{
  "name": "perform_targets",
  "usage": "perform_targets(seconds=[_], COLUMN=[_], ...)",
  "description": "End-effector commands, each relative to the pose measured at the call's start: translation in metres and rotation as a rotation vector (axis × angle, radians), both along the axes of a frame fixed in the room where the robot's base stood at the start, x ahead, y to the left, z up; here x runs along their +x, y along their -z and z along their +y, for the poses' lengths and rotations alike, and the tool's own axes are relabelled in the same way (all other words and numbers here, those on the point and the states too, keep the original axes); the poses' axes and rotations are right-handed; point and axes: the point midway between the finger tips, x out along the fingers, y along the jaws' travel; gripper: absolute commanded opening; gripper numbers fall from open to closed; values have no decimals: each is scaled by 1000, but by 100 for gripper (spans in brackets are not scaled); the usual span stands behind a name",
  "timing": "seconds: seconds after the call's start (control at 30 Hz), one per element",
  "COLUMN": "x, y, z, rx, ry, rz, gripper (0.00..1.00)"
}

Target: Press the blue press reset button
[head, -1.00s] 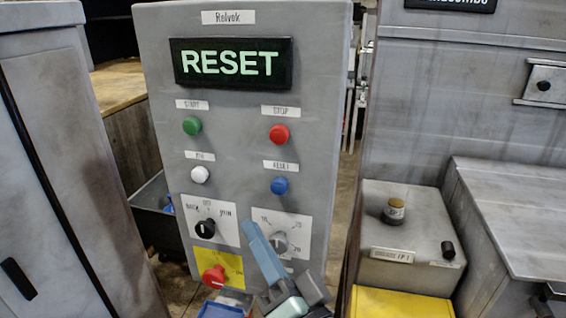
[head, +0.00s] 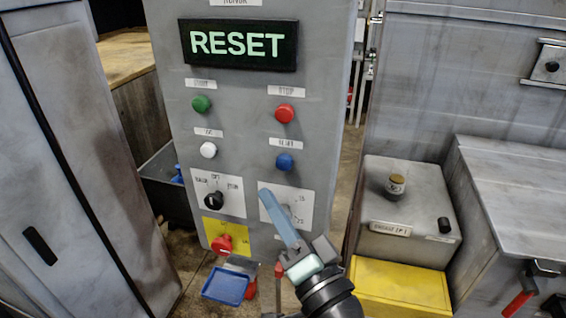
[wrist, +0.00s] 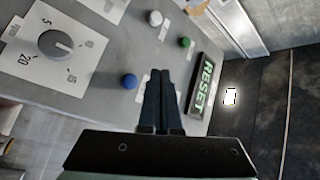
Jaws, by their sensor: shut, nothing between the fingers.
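The blue reset button (head: 285,161) sits under its RESET label on the right side of the grey control panel (head: 335,60). It also shows in the wrist view (wrist: 129,81), left of my fingertips and apart from them. My gripper (head: 266,192) is shut and empty. In the head view its tips are below and left of the blue button, in front of the white dial plate, partly covering the dial. In the wrist view my gripper (wrist: 159,72) points between the blue button and the lit RESET display (wrist: 203,86).
Nearby on the panel are a red button (head: 285,113), a green button (head: 201,103), a white button (head: 208,150), a black selector (head: 213,201) and a red knob (head: 222,243). A blue tray (head: 226,286) is below. A yellow box (head: 400,290) stands at right.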

Motion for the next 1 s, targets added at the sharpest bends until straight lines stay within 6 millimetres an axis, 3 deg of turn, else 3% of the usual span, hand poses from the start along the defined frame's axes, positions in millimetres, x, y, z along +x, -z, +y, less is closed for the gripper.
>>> perform_targets(seconds=[0.2, 0.4, 1.0], x=[31, 49, 56], y=[-1, 1, 0], z=[-10, -16, -18], rx=[-1, -1, -1], ry=[0, -1, 0], rz=[-1, -2, 0], gripper=[0, 0, 0])
